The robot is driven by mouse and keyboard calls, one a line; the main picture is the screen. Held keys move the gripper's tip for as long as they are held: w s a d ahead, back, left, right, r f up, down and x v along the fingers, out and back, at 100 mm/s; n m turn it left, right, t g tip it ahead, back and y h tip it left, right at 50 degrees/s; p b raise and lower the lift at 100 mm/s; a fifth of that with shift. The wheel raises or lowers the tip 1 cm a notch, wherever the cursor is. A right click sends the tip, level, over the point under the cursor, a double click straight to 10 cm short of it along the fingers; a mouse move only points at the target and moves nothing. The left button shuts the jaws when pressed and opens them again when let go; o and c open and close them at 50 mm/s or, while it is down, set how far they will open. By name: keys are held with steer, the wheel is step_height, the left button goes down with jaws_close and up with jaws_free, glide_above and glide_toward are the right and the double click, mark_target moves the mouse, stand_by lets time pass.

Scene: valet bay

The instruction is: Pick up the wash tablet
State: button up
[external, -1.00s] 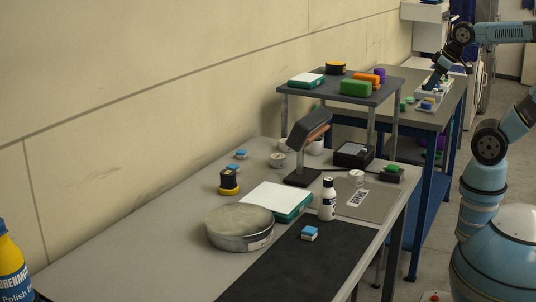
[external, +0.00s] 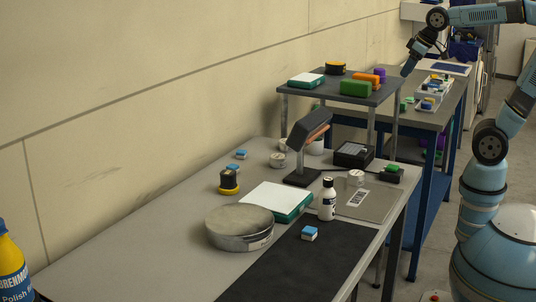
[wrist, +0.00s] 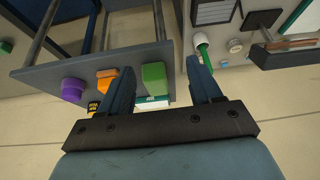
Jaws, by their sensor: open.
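Small blue-and-white blocks that look like wash tablets lie on the near bench: one (external: 309,233) on the dark mat, and two more (external: 241,154) (external: 232,168) near the wall. Which one is meant I cannot tell. My gripper (external: 405,70) is at the right end of the raised shelf, well away from these blocks. In the wrist view my gripper (wrist: 162,68) has its two fingers apart with nothing held between them.
The raised shelf (external: 340,91) holds a green block (external: 356,88), an orange block (external: 367,78) and a purple item (external: 379,73). A lamp-like stand (external: 306,150), a white bottle (external: 327,199) and a round tin (external: 240,226) stand on the near bench. The dark mat (external: 300,270) is mostly bare.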

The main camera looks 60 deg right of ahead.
steer(key=w+a+r, duration=0.1)
steer(key=w+a, duration=0.1)
steer(key=w, duration=0.5)
steer(key=w+a+r, duration=0.1)
steer(key=w+a, duration=0.2)
steer(key=w, duration=0.3)
steer(key=n+g, duration=0.1)
steer(key=n, duration=0.1)
glide_above(242, 151)
steer(key=s, duration=0.2)
steer(key=shift+y, duration=0.4)
steer(key=f, duration=2.5)
steer(key=shift+s+d+f, duration=0.1)
steer(key=shift+d+f, duration=0.05)
steer(key=shift+d, duration=0.05)
steer(key=shift+d+x, duration=0.2)
steer(key=shift+x, duration=2.35)
steer(key=shift+c, duration=0.2)
steer(key=c, duration=1.1)
